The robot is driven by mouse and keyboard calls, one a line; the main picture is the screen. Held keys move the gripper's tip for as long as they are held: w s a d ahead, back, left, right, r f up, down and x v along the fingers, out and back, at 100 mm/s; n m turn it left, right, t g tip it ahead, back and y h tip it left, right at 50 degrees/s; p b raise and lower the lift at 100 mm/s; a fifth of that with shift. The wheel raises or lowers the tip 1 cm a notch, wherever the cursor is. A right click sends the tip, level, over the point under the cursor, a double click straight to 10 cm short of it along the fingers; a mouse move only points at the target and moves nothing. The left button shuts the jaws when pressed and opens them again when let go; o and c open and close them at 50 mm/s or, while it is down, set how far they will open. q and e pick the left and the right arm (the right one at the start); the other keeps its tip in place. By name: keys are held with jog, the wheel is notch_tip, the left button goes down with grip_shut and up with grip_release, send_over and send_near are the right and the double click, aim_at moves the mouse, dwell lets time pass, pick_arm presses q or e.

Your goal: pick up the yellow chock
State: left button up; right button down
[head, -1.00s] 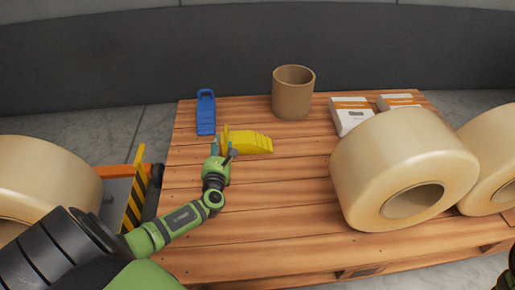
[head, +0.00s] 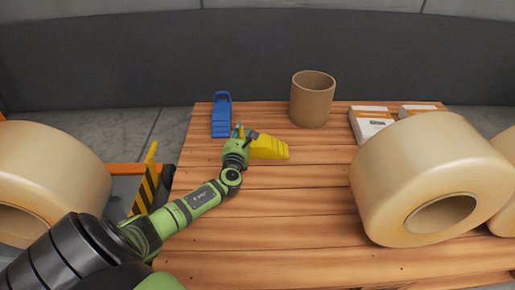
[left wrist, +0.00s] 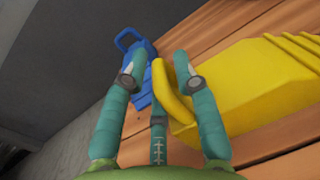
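The yellow chock (head: 268,147) lies on the wooden pallet (head: 270,215), towards its back left. Its ridged body also shows in the left wrist view (left wrist: 245,85), with its raised handle end between my fingers. My left gripper (head: 240,132) is at the chock's left end. In the left wrist view my left gripper (left wrist: 155,70) is open, with teal fingers on either side of the yellow handle and a visible gap on the left side. Part of the chock is hidden behind the gripper in the head view. My right gripper is not in view.
A blue chock (head: 221,115) lies just behind the left gripper. A brown cardboard tube (head: 312,99) stands at the back. White and orange boxes (head: 371,124) lie at the back right. Large tape rolls (head: 425,165) sit on the right. The pallet's front middle is bare.

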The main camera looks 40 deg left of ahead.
pick_arm(q)
grip_shut()
jog(key=shift+r, duration=0.1)
